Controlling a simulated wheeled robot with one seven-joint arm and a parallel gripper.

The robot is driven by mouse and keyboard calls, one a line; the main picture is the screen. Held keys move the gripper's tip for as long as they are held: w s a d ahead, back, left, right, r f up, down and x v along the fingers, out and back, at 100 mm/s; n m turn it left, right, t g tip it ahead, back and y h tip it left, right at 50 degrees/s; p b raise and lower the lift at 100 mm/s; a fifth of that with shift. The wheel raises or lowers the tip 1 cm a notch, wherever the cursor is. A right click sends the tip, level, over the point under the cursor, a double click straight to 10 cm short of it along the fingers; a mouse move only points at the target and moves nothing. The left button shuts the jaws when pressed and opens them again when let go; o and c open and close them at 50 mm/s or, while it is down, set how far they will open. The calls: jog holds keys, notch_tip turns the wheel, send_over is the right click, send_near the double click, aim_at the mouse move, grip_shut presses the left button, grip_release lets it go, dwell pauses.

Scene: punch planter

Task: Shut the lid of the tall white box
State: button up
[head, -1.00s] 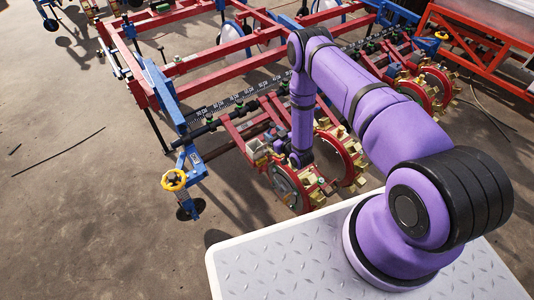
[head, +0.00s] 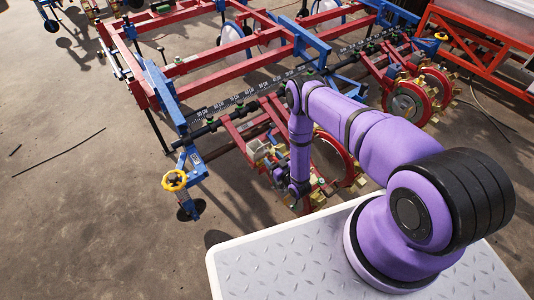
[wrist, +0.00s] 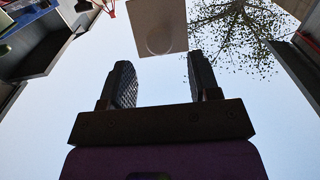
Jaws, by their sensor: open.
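My gripper (wrist: 163,78) is open in the wrist view, its two dark fingers apart with nothing between them. A pale, square-edged panel (wrist: 158,27) with a rounded mark shows beyond the fingertips, cut by the top edge. I cannot tell whether it is part of the tall white box. In the head view my arm bends down beside the planter's red wheels, and the gripper itself cannot be made out there. No tall white box with a lid is clearly seen in the head view; a whitish translucent container (head: 495,18) is cut off at the upper right.
The red and blue planter frame (head: 215,65) fills the middle of the head view, with red wheels (head: 330,155) close to my arm. A yellow handwheel (head: 174,180) stands at its near left corner. Bare floor (head: 70,220) is free at the left.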

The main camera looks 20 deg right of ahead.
aim_at(267, 152)
jog(key=shift+x, duration=2.25)
grip_shut()
